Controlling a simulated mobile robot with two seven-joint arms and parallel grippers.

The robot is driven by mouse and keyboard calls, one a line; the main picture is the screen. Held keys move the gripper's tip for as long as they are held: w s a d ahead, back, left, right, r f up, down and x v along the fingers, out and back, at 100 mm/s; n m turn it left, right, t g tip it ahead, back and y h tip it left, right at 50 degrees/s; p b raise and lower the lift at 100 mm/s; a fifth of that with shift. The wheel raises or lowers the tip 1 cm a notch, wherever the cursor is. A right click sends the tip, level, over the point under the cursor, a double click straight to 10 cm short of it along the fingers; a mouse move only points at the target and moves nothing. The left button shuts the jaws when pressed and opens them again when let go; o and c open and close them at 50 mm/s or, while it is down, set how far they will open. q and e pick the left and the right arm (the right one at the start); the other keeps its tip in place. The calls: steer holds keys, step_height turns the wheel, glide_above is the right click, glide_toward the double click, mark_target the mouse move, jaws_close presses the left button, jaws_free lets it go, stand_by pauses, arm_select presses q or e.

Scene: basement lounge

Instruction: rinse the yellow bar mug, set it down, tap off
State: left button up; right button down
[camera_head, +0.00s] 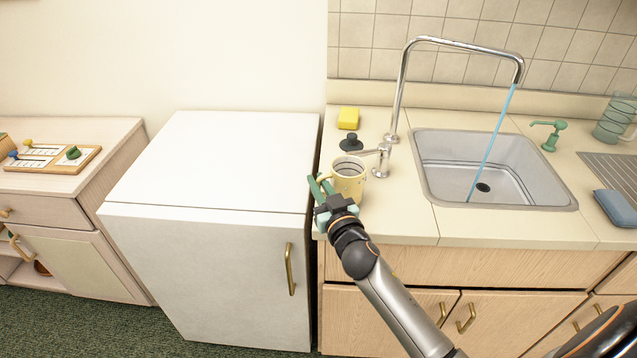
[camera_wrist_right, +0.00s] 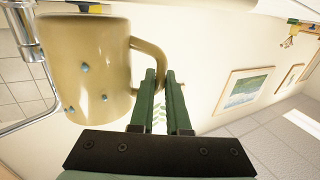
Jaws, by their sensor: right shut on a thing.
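The yellow mug (camera_head: 349,178) is upright at the left end of the sink counter, in front of the tap's base. In the right wrist view the mug (camera_wrist_right: 88,62) fills the upper left, with small blue drops on its side. My right gripper (camera_head: 320,188) is shut on the mug's handle; its green fingers (camera_wrist_right: 163,95) meet at the handle in the wrist view. I cannot tell if the mug's base touches the counter. The chrome tap (camera_head: 460,44) runs a blue stream of water (camera_head: 492,140) into the sink (camera_head: 455,165). My left gripper is not in view.
A yellow sponge (camera_head: 348,118) and a dark stopper (camera_head: 351,142) lie behind the mug. A green soap pump (camera_head: 549,134) and a blue cloth-like item (camera_head: 615,207) are right of the sink. A white fridge (camera_head: 215,165) stands left of the counter. The counter strip before the sink is clear.

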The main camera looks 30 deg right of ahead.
steer(key=shift+f+b, duration=0.6)
steer(key=c, duration=0.8)
jaws_free()
steer(key=shift+s+f, duration=0.1)
